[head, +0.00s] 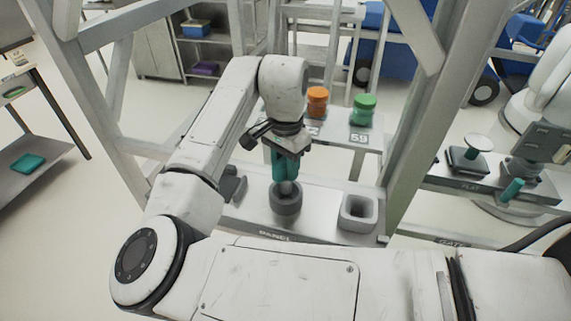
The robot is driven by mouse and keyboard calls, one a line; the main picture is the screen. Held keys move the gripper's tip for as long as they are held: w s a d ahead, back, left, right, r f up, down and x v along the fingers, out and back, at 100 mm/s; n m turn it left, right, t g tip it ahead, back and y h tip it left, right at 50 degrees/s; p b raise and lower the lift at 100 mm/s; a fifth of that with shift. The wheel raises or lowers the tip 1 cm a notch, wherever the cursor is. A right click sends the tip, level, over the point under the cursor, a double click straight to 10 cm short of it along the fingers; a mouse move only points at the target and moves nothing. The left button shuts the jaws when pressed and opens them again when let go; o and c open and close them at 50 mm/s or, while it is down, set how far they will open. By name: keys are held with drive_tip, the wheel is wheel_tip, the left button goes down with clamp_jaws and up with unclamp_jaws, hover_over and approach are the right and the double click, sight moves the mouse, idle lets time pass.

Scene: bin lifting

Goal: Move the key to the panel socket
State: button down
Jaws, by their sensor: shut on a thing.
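My gripper (285,165) points straight down over the panel bench, its teal fingers close together. It is shut on a grey piece that I take to be the key (287,187), mostly hidden by the fingers. The key's lower end is at the mouth of a dark round socket (286,204) on the panel (322,226), whose front edge reads PANEL. I cannot tell how deep the key sits or whether it touches the socket wall. A lighter square socket (358,212) stands to the right on the same panel.
An orange jar (317,101) and a green jar (363,110) stand on a raised shelf (372,138) behind the panel. Grey frame posts (420,125) rise on both sides. A right-hand bench (455,185) holds fixtures, with another white robot arm (545,90) beyond it.

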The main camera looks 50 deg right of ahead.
drive_tip(key=shift+f+b, duration=0.9)
drive_tip(key=shift+f, duration=1.15)
idle(0.8)
drive_tip(key=c, duration=0.7)
unclamp_jaws()
drive_tip(key=shift+o, duration=0.4)
drive_tip(key=o, duration=0.5)
drive_tip(key=shift+r, duration=0.1)
drive_tip(key=shift+r+p, duration=4.2)
drive_tip(key=shift+r, duration=0.25)
